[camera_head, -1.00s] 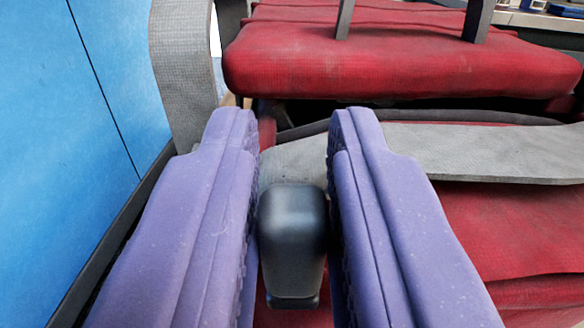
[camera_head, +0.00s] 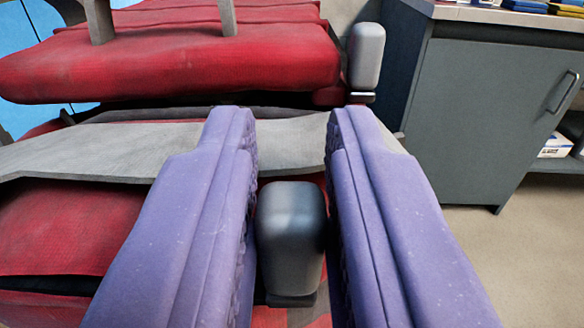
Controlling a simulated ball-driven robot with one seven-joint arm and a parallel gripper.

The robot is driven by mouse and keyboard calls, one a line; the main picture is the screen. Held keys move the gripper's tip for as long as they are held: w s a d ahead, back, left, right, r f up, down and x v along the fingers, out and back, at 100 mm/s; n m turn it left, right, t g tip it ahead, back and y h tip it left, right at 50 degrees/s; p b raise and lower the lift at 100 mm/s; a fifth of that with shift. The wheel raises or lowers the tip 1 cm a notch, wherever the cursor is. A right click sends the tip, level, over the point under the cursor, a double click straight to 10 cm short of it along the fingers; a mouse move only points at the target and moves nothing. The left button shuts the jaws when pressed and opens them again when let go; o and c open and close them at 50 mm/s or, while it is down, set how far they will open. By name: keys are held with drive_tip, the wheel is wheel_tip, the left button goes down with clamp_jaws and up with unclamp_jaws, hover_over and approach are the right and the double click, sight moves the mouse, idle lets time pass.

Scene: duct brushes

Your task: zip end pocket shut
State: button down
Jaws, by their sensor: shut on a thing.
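My gripper (camera_head: 292,130) has two purple ridged fingers, shut on a dark grey rounded block, which looks like the zip pull (camera_head: 290,235). The pull sits low between the fingers, with a darker foot at its lower end. Red fabric of the bag (camera_head: 70,232) lies left of the fingers, with a dark gap along its lower edge. A grey strap-like band (camera_head: 95,148) crosses behind the fingertips. The fingers hide part of the band and fabric, so I cannot tell how far the pocket is closed.
A thick red padded part (camera_head: 180,62) lies beyond the band, with grey strap pieces on it. A similar grey block (camera_head: 366,55) stands at its right end. A dark grey cabinet (camera_head: 490,110) stands at the right. Bare floor (camera_head: 500,260) is clear at lower right.

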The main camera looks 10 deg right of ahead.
drive_tip(key=shift+d, duration=0.15)
drive_tip(key=c, duration=1.1)
unclamp_jaws()
drive_tip(key=shift+o, duration=0.2)
drive_tip(key=shift+s, duration=0.1)
drive_tip(key=s+a+p, duration=0.1)
drive_tip(key=s+p, duration=0.1)
drive_tip(key=s, duration=0.5)
drive_tip(key=shift+s+p, duration=0.3)
drive_tip(key=shift+p, duration=0.05)
